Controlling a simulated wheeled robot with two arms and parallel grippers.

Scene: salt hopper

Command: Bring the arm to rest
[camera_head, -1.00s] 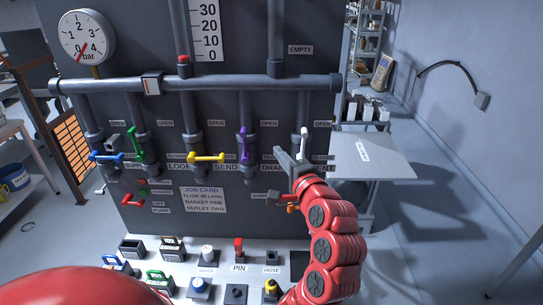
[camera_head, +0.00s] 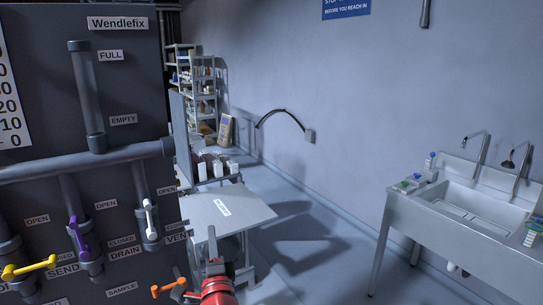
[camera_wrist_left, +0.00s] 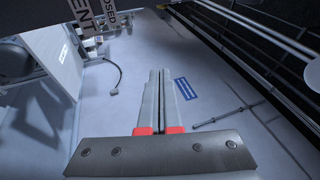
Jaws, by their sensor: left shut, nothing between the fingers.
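My left arm (camera_head: 218,290) shows only as a red end piece at the bottom of the head view. Its gripper (camera_head: 212,240) points up and away, just right of the dark valve panel (camera_head: 130,75) and in front of the grey side table. In the left wrist view the two long grey fingers (camera_wrist_left: 160,100) lie together with nothing between them. The white valve handle (camera_head: 150,218), purple handle (camera_head: 80,237), yellow handle (camera_head: 28,268) and orange handle (camera_head: 168,287) are apart from the gripper. My right gripper is not in view.
The grey side table (camera_head: 248,210) with a label stands right of the panel. A shelf rack (camera_head: 203,85) is behind it. A steel sink bench (camera_head: 410,205) stands at the right along the wall. The floor (camera_head: 320,265) between them is clear.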

